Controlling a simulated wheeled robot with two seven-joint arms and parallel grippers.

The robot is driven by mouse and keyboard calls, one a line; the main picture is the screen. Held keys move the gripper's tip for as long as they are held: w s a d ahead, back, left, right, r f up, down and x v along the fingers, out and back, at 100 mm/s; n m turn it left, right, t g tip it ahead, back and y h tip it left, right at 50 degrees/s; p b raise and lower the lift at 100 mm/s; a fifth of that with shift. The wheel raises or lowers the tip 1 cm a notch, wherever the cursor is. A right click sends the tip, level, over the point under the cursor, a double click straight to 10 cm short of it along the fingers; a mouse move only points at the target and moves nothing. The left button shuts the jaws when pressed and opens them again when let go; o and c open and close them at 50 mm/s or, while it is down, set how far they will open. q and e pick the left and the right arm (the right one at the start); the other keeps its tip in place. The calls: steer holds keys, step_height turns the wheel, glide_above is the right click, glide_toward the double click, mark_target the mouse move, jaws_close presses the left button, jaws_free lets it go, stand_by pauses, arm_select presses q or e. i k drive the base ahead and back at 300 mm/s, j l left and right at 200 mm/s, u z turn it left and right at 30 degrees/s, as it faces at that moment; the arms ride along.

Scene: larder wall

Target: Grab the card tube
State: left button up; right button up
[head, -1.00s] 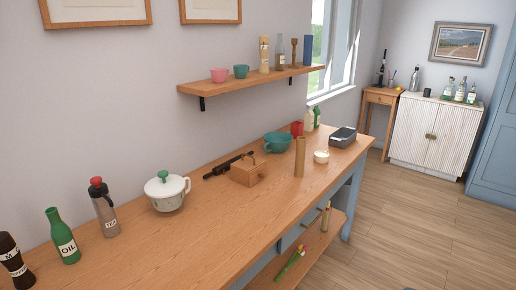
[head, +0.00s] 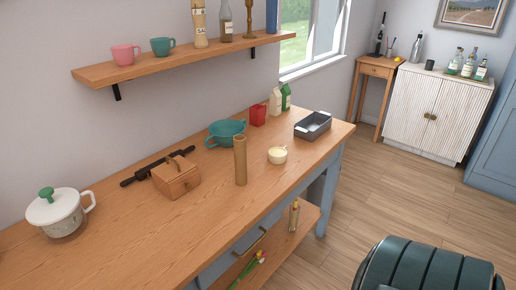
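The card tube (head: 240,160) is a plain brown cylinder standing upright on the wooden counter (head: 130,228). It stands between a wooden box and a small cream bowl, near the counter's front edge. Neither of my grippers shows in the head view, so I cannot see whether they are open or shut.
Near the tube are the wooden box (head: 176,176), teal colander (head: 225,133), cream bowl (head: 277,155) and grey tin (head: 313,125). A white lidded pot (head: 58,212) stands left. A dark green rounded object (head: 428,267) fills the lower right. Counter in front of the box is clear.

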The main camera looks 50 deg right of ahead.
mark_target(241, 162)
steer(key=l+u, duration=0.15)
steer(key=l, duration=3.85)
steer(key=k, duration=0.1)
